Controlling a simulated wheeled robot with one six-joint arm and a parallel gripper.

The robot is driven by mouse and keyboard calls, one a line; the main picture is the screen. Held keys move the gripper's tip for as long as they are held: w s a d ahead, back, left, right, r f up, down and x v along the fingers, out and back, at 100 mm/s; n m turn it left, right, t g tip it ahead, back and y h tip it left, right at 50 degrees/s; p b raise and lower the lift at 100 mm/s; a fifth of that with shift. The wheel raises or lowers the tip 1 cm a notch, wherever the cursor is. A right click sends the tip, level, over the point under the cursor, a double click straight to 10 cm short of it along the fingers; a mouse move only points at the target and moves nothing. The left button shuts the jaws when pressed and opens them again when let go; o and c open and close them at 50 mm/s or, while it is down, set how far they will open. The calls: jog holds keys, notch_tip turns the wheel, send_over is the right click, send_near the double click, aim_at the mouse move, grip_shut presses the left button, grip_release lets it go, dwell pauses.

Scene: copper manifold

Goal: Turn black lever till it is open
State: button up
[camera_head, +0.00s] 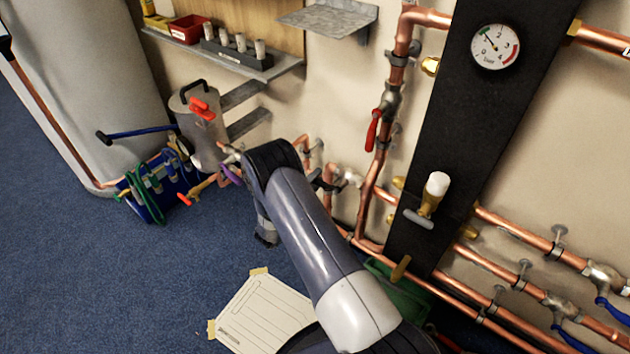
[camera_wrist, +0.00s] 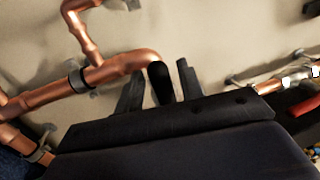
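In the wrist view the black lever (camera_wrist: 161,84) is a dark rounded handle seen end-on, in front of a copper pipe. My gripper (camera_wrist: 160,66) has one dark finger on each side of it, with narrow gaps that look clear, so it appears open around the lever. Contact cannot be told for sure.
Copper pipes (camera_head: 368,205) run along the wall close to my gripper. A red-handled valve (camera_head: 373,130) is above right, and a black panel with a gauge (camera_head: 495,46) stands further right. A blue tool bag (camera_head: 160,190) and grey canister (camera_head: 200,130) are at left. Blue floor is open lower left.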

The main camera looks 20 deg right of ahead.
jog(key=p+v, duration=0.2)
jog(key=v, duration=0.8)
jog(key=shift+s+a, duration=0.25)
jog(key=shift+a, duration=0.05)
jog(key=shift+d+f, duration=0.1)
jog(key=b+x, duration=0.2)
jog(key=x, duration=0.8)
jog(key=shift+w, duration=0.1)
jog(key=shift+w+d, duration=0.2)
jog(key=shift+d, duration=0.1)
jog(key=shift+a+r+m, duration=0.1)
jog(key=shift+r+m, duration=0.2)
jog(key=shift+f, duration=0.15)
